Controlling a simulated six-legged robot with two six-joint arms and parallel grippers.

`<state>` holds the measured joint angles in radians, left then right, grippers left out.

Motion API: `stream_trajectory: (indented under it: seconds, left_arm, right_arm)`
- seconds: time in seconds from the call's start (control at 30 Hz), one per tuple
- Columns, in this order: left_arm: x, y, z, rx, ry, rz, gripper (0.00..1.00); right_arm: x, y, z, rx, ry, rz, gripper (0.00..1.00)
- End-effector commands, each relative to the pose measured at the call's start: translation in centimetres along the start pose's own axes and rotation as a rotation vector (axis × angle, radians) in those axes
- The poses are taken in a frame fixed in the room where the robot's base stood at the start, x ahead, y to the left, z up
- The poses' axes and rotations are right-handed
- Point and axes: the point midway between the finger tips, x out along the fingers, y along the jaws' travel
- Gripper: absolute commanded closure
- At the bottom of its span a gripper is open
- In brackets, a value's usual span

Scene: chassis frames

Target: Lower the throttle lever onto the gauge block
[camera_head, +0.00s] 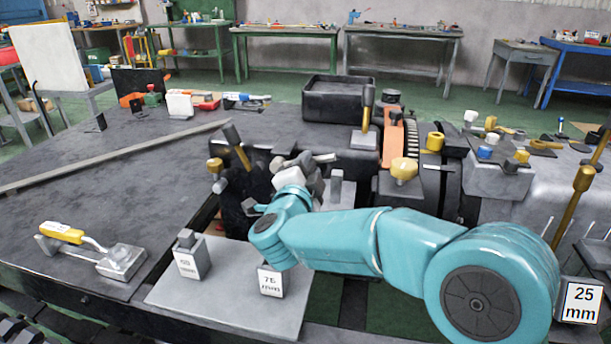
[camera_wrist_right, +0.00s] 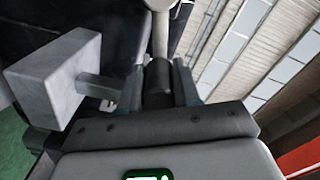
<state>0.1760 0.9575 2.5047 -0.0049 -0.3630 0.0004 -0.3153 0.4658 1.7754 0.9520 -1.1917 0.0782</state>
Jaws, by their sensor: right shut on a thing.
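My right gripper (camera_head: 300,168) reaches in over the dark machinery at the middle of the head view, its teal wrist partly covering it. In the right wrist view, its fingers (camera_wrist_right: 158,88) are shut on a dark cylindrical grip, which I take for the throttle lever (camera_wrist_right: 157,75); a pale rod runs on from it. A pale grey block with a peg (camera_wrist_right: 50,82), perhaps the gauge block, is just left of the fingers; I cannot tell whether lever and block touch. A similar upright grey block (camera_head: 336,188) stands right of the gripper. My left gripper is not in view.
A 55 mm block (camera_head: 189,262) and a 76 mm block (camera_head: 270,283) stand on a pale plate (camera_head: 225,308). Brass levers with dark grips (camera_head: 238,148) (camera_head: 366,120) rise nearby. A black bin (camera_head: 338,103) stands behind.

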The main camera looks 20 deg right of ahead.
Motion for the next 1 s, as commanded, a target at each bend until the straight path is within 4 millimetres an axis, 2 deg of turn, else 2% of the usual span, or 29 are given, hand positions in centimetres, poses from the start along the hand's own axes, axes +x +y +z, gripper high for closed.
stream_trajectory:
  seconds: [0.1,0.6,0.63,0.7,1.0]
  left_arm:
    - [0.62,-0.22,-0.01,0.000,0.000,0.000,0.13]
    - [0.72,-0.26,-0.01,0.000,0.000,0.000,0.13]
    - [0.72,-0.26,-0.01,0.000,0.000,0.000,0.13]
    - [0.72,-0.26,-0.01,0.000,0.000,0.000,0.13]
    - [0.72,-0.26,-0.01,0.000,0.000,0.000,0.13]
  right_arm:
    - [0.02,0.32,0.08,0.026,0.000,0.000,1.00]
    - [0.03,0.25,0.03,0.043,0.000,0.000,1.00]
    - [0.03,0.26,0.04,0.043,0.000,0.000,0.65]
    - [0.03,0.26,0.03,0.042,0.000,0.000,0.43]
    - [-0.08,0.27,0.06,0.041,0.000,0.000,0.43]
